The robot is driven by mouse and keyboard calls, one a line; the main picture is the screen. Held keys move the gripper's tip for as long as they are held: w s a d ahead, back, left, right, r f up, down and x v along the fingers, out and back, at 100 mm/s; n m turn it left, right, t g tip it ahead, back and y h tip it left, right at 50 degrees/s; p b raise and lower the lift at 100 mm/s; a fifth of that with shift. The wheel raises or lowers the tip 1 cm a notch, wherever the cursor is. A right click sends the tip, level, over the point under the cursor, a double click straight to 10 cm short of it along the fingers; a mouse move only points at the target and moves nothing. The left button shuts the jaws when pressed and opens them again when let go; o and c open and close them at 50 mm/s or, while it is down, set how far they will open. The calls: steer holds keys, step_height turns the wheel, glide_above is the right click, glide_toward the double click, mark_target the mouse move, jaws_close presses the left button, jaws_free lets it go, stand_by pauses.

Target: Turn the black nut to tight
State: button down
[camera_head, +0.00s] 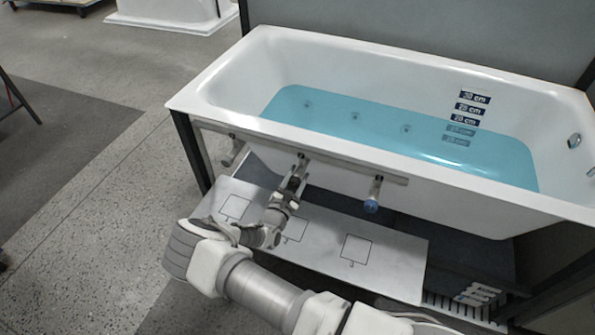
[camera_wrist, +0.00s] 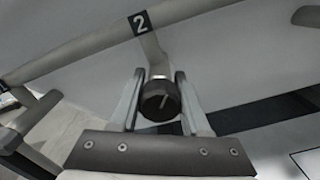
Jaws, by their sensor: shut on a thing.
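The black nut (camera_wrist: 160,101) sits on the end of a short metal pipe in the wrist view, below a label with the number 2 (camera_wrist: 140,23). A light line marks its face, tilted from upright. My gripper (camera_wrist: 159,90) has one finger on each side of the nut and is shut on it. In the head view my gripper (camera_head: 293,182) is at the middle fitting of the rail on the tub's front side. The nut is mostly hidden there by my gripper.
The white bathtub (camera_head: 400,170) with blue water stands behind the rail (camera_head: 330,160). A blue-capped fitting (camera_head: 372,204) hangs to the right and a grey fitting (camera_head: 233,152) to the left. A pale panel with marked squares (camera_head: 393,262) lies below.

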steer(key=m+p, duration=0.3)
steer(key=m, duration=0.2)
steer(key=shift+m, duration=0.3)
steer(key=m+p, duration=0.2)
steer(key=m, duration=0.2)
steer(key=shift+f+m, duration=0.1)
steer(key=shift+m, duration=0.3)
steer(key=shift+c, duration=1.9)
jaws_free()
steer(key=shift+s, duration=0.1)
steer(key=p+v, duration=0.1)
steer(key=v, duration=1.6)
steer(key=shift+s, duration=0.15)
